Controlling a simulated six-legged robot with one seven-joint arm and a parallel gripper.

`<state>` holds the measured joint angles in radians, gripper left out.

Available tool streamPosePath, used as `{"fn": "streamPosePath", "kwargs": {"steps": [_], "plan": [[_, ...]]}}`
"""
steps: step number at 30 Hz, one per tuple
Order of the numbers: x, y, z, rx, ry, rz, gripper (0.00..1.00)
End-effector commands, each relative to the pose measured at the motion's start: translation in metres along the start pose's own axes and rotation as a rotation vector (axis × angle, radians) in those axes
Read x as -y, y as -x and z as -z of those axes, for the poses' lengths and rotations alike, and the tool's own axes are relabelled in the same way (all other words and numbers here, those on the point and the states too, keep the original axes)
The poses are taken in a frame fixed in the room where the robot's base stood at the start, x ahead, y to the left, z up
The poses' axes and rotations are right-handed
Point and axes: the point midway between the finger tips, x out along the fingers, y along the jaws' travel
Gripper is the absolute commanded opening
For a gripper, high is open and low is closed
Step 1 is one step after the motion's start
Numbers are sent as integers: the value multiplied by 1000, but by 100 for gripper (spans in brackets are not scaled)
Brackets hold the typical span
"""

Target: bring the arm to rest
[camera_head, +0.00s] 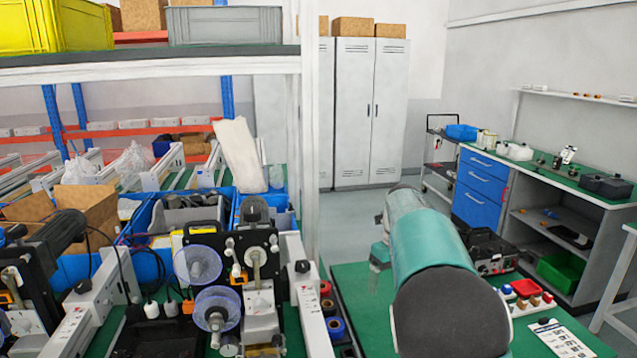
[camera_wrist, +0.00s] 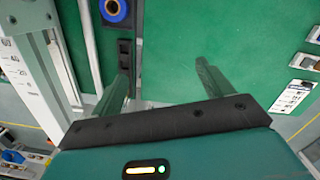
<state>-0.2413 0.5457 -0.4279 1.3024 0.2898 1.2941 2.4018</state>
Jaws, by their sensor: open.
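My arm, teal with a dark grey end cap, reaches over the green bench top (camera_head: 355,285) in the head view. It hides part of the bench. In the wrist view my gripper (camera_wrist: 165,70) has its two grey fingers spread wide apart, with only green surface (camera_wrist: 165,40) between them. Nothing is held. The gap between the fingers and the surface cannot be judged exactly. In the head view the fingers are mostly hidden by the arm.
Blue-and-black rolls (camera_head: 336,327) lie left of my arm, beside coder machines with clear blue-rimmed reels (camera_head: 217,308). Red-and-white small parts (camera_head: 526,290) and a printed card (camera_head: 556,338) lie right. A shelf post (camera_head: 309,130) stands left. Blue drawers (camera_head: 482,190) stand behind.

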Motion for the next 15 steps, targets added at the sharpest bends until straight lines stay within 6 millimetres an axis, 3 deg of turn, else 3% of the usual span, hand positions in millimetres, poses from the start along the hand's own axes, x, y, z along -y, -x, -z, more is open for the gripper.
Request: {"fn": "streamPosePath", "kwargs": {"steps": [7,15], "plan": [[-22,48,50,85,387,12,79],[-67,86,120,155,953,100,79]]}}
